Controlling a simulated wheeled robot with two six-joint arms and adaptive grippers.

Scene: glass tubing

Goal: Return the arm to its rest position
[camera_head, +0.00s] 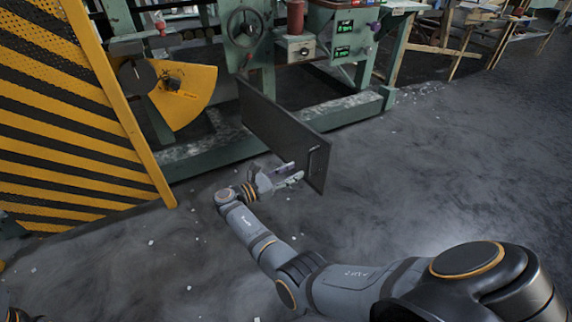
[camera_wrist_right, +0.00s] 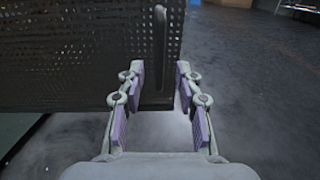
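My right arm (camera_head: 270,249) reaches from the lower right toward the middle of the head view. My right gripper (camera_head: 291,172) is open beside a dark perforated panel door (camera_head: 262,118). In the right wrist view the two fingers (camera_wrist_right: 160,88) stand apart with purple pads, and the door's vertical handle (camera_wrist_right: 159,55) shows ahead of and between them. Nothing is seen gripped, and I cannot tell how close the fingers are to the handle. My left gripper is not in view; only a dark piece of my body shows at the lower left corner.
A green machine (camera_head: 245,75) with a handwheel (camera_head: 244,27) and displays stands behind the door. A yellow-black striped guard panel (camera_head: 65,115) stands at the left, near a yellow quadrant plate (camera_head: 185,93). The grey floor (camera_head: 440,150) at the right is clear.

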